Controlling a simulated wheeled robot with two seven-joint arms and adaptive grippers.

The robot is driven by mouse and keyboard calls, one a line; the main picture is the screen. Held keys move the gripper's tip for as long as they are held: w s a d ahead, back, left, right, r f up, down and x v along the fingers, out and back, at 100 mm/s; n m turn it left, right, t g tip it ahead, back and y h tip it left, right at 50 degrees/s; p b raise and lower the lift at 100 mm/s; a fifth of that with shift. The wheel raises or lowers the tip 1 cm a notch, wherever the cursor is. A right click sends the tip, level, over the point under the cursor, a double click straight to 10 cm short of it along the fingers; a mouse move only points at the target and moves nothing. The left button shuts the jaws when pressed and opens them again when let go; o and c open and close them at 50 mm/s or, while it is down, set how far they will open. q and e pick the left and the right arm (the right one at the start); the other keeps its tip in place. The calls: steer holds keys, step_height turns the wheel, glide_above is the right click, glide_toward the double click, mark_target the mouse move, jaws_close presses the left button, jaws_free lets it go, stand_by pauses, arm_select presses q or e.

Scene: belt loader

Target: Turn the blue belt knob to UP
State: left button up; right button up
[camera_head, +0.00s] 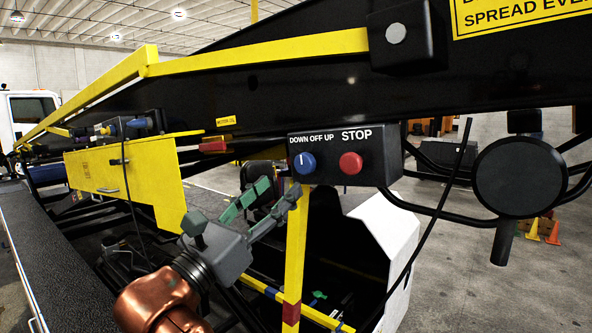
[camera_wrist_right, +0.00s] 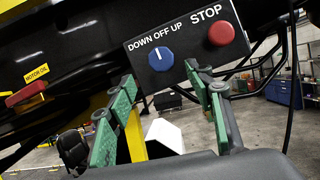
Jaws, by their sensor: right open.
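The blue belt knob (camera_head: 303,163) is on a black control box (camera_head: 362,172), under the words DOWN OFF UP. Its white mark points roughly up, near OFF. It also shows in the right wrist view (camera_wrist_right: 160,60), above and beyond the fingertips. My right gripper (camera_head: 278,189) has green-padded fingers. It is open and empty, below and to the left of the knob in the head view, apart from it. In the right wrist view the gripper (camera_wrist_right: 160,77) has its fingers spread to either side below the knob. My left gripper is not in view.
A red STOP button (camera_head: 350,163) sits right beside the knob. A yellow upright post (camera_head: 295,250) stands below the box. A yellow rail (camera_head: 260,52) runs above. A black round part (camera_head: 518,176) and curved bars are at right. Open floor lies beyond.

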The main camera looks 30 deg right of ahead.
mark_target(302, 166)
steer(key=p+x, duration=0.2)
steer(key=x, duration=0.5)
steer(key=shift+d, duration=0.3)
steer(key=shift+c, duration=0.7)
steer(key=c, duration=1)
